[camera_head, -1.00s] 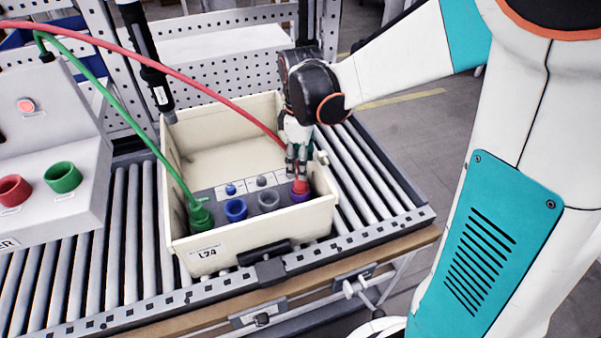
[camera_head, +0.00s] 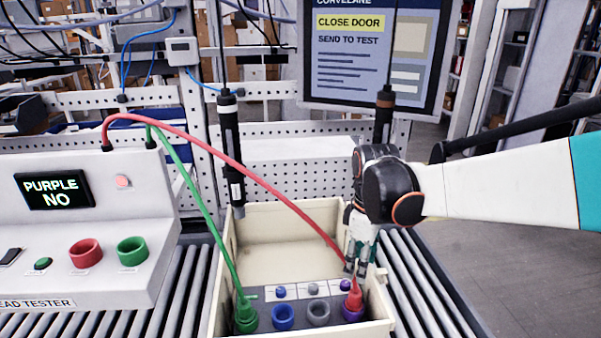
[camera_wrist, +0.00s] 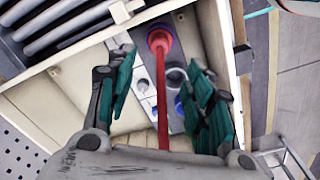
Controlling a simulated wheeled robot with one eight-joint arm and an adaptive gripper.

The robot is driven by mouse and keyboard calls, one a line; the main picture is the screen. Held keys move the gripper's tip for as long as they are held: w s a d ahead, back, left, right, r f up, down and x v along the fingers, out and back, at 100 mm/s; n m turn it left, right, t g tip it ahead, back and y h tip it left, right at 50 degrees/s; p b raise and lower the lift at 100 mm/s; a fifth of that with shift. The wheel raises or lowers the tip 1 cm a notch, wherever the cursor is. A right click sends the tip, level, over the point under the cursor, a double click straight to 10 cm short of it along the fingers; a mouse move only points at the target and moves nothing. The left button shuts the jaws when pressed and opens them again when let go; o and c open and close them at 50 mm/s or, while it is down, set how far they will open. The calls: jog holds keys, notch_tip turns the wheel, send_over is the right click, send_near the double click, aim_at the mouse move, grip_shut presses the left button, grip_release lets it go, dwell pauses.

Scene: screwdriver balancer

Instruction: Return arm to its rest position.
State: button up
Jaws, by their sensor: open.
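My gripper (camera_head: 356,270) is over the right end of the cream bin (camera_head: 270,213), just above the red plug (camera_head: 354,298). The red plug stands in the purple socket (camera_head: 353,313), with its red cable running up to the tester. In the wrist view, my gripper (camera_wrist: 160,78) has its two teal fingers spread wide apart. The red plug (camera_wrist: 160,40) and its cable show in the gap between them, and I see no finger closed on either. The rest of my arm reaches in from the right.
The tester (camera_head: 80,225) at left has a screen reading "PURPLE NO". A green plug (camera_head: 245,315) sits at the bin's left, by blue (camera_head: 283,317) and grey (camera_head: 318,313) sockets. Two hanging screwdrivers (camera_head: 231,150) (camera_head: 384,115) and a monitor (camera_head: 375,55) stand behind. Open floor lies right.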

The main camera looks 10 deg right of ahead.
jog(key=s+r+m+t, duration=0.2)
jog(key=s+m+t, duration=0.1)
jog(key=s+m, duration=0.2)
jog(key=s+r+m+t, duration=0.3)
jog(key=s+m, duration=0.3)
jog(key=s, duration=0.3)
jog(key=shift+s+t, duration=0.4)
jog(key=shift+t, duration=0.1)
jog(key=shift+r, duration=0.1)
